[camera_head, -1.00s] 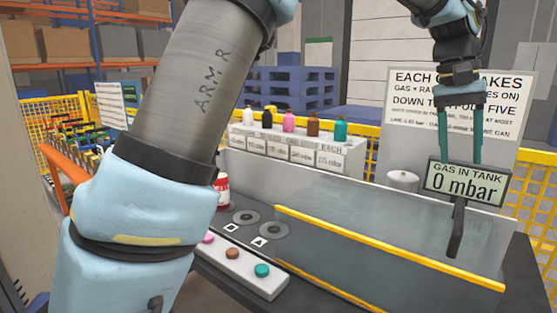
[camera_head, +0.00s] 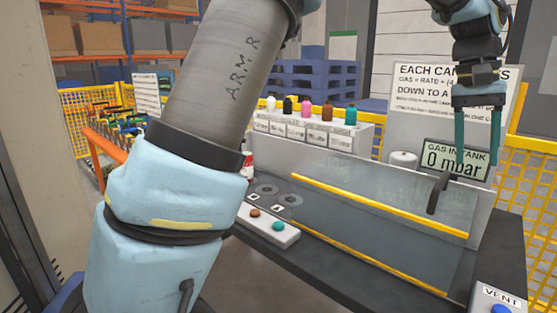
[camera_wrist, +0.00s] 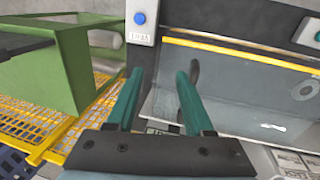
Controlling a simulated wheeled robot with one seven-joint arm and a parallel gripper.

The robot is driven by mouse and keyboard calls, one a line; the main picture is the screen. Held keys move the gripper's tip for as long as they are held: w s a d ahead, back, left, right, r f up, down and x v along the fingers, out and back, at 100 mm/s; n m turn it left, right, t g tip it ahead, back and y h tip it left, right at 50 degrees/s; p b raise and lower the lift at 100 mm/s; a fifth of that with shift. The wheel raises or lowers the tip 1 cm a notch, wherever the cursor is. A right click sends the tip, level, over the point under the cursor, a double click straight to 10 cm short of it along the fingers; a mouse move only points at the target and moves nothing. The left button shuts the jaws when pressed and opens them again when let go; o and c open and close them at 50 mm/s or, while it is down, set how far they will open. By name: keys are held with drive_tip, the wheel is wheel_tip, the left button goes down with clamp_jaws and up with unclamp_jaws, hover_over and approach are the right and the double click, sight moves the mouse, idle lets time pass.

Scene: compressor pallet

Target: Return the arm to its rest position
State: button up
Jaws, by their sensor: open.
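My gripper (camera_head: 477,150) is open and empty in the head view, its two teal fingers pointing down in front of the gas sign at the right. In the wrist view my gripper (camera_wrist: 152,85) also shows its fingers apart with nothing between them. My grey and blue arm crosses the left half of the head view and hides part of the bench. The sign (camera_head: 453,158) reads "GAS IN TANK 0 mbar" and is partly covered by a finger.
The clear tank with yellow edges (camera_head: 375,207) lies below my gripper. A bench (camera_head: 300,262) carries coloured buttons. Several coloured bottles (camera_head: 305,107) stand on a rack behind. A vent box (camera_head: 497,298) with a blue button is at the lower right. A green frame (camera_wrist: 50,70) shows in the wrist view.

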drive_tip(key=w+a+f+n+t, duration=0.1)
drive_tip(key=w+a+f, duration=0.3)
drive_tip(key=a, duration=0.5)
drive_tip(key=w+a+f+n, duration=0.2)
drive_tip(key=w+a+f, duration=0.15)
drive_tip(key=a, duration=0.45)
drive_tip(key=w+a+f+n+t, duration=0.1)
drive_tip(key=w+a+f, duration=0.3)
drive_tip(key=a, duration=0.5)
drive_tip(key=s+a+f+n, duration=0.1)
drive_tip(key=s+a+f, duration=0.1)
drive_tip(key=a, duration=0.8)
drive_tip(key=s+a+f+n+t+y, duration=0.1)
drive_tip(key=a+f, duration=0.4)
drive_tip(key=a, duration=0.6)
drive_tip(key=shift+s+f+n, duration=0.15)
drive_tip(key=shift+s+n, duration=0.65)
drive_tip(key=shift+s, duration=0.4)
